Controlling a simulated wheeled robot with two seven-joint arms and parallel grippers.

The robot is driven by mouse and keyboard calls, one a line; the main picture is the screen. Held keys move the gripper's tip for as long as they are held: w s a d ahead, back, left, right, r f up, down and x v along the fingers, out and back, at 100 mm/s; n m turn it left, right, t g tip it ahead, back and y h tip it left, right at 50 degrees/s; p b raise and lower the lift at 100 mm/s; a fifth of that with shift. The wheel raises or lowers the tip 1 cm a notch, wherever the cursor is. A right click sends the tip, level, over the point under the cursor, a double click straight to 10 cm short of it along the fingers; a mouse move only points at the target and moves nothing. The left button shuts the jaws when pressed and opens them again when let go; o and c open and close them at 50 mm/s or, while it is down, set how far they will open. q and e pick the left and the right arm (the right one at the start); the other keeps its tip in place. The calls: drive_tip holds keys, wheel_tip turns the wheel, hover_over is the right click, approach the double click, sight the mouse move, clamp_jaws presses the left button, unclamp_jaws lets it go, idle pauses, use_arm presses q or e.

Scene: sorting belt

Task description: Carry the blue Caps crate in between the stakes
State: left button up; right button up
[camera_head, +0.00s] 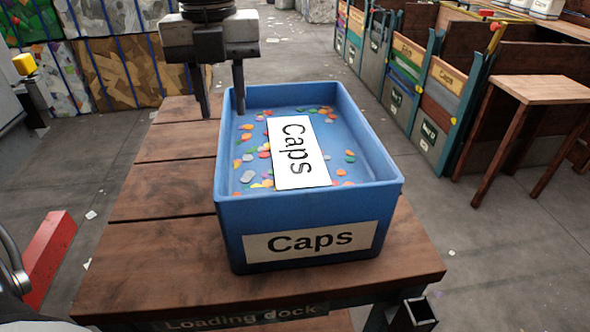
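The blue Caps crate (305,225) stands upright on a wooden table marked "Loading dock" (150,245). Its front bears a Caps label (310,241). Inside lie a white Caps card (297,153) and many small coloured caps. My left gripper (219,112) is open at the crate's back left corner. One finger is outside the left wall; the other overlaps the rim and appears just inside. Contact cannot be told.
Wooden bins with labelled panels (440,95) line the right side, with a small wooden table (535,92) beside them. Caged bales (118,70) stand at the back left. A red block (48,255) is on the floor left of the dock. Grey floor lies open between dock and bins.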

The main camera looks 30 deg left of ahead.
sight(224, 127)
use_arm(q)
drive_tip(key=shift+a+f+p, duration=0.2)
drive_tip(key=shift+f+p, duration=0.05)
drive_tip(key=shift+f, duration=1.3)
drive_tip(key=shift+a+f+p, duration=0.2)
drive_tip(key=shift+f+p, duration=0.05)
drive_tip(key=shift+f, duration=1.25)
clamp_jaws()
drive_tip(key=shift+w+r, duration=0.15)
drive_tip(key=shift+r, duration=0.05)
